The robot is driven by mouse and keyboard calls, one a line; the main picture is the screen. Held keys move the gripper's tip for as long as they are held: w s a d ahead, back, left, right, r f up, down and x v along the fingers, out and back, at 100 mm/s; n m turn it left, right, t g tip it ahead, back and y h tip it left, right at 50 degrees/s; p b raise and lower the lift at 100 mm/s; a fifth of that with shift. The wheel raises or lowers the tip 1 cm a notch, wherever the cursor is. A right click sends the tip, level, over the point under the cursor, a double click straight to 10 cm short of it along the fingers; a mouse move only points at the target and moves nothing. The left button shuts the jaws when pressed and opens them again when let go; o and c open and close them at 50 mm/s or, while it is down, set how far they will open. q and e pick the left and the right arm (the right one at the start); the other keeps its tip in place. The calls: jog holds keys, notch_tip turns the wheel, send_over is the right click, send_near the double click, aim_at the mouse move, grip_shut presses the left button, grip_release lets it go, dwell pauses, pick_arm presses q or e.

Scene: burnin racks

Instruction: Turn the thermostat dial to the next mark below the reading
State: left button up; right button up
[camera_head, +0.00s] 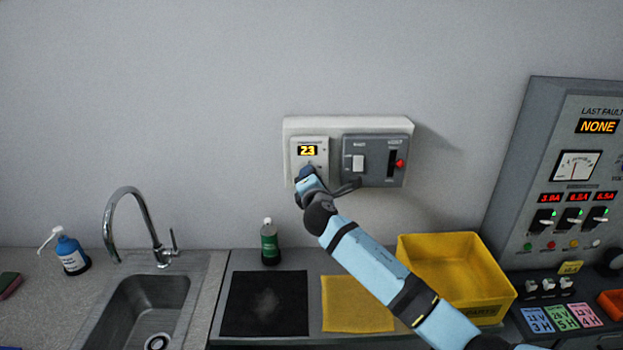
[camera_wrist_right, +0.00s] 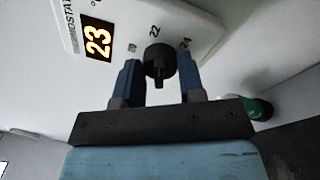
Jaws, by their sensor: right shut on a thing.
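The thermostat (camera_head: 323,157) is a white panel on the wall, and its lit display (camera_head: 307,151) reads 23. The display also shows in the right wrist view (camera_wrist_right: 97,40). Below it is a round black dial (camera_wrist_right: 160,60), with printed marks 22 and 24 beside it; a third mark is too small to read. I cannot tell which mark the dial points to. My right gripper (camera_wrist_right: 160,82) is at the dial, one blue finger on each side, shut on it. In the head view my right gripper (camera_head: 306,172) hides the dial. My left gripper is not in view.
A grey switch box (camera_head: 374,160) with a red-knobbed slider is close right of the thermostat. Below are a green bottle (camera_head: 269,243), a black mat (camera_head: 264,303), a yellow cloth (camera_head: 357,304) and a yellow bin (camera_head: 455,265). A sink is left; a control panel (camera_head: 560,180) stands right.

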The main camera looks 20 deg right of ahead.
jog(key=shift+r+n, duration=0.25)
jog(key=shift+n, duration=0.55)
jog(key=o, duration=0.8)
jog(key=shift+o, duration=0.6)
jog(key=shift+w+f, duration=0.1)
jog(key=shift+f, duration=0.05)
jog(key=s+a+b, duration=0.2)
jog(key=s+b, duration=0.1)
jog(key=s, duration=1)
jog(key=shift+s+a, duration=0.2)
jog(key=shift+s, duration=0.15)
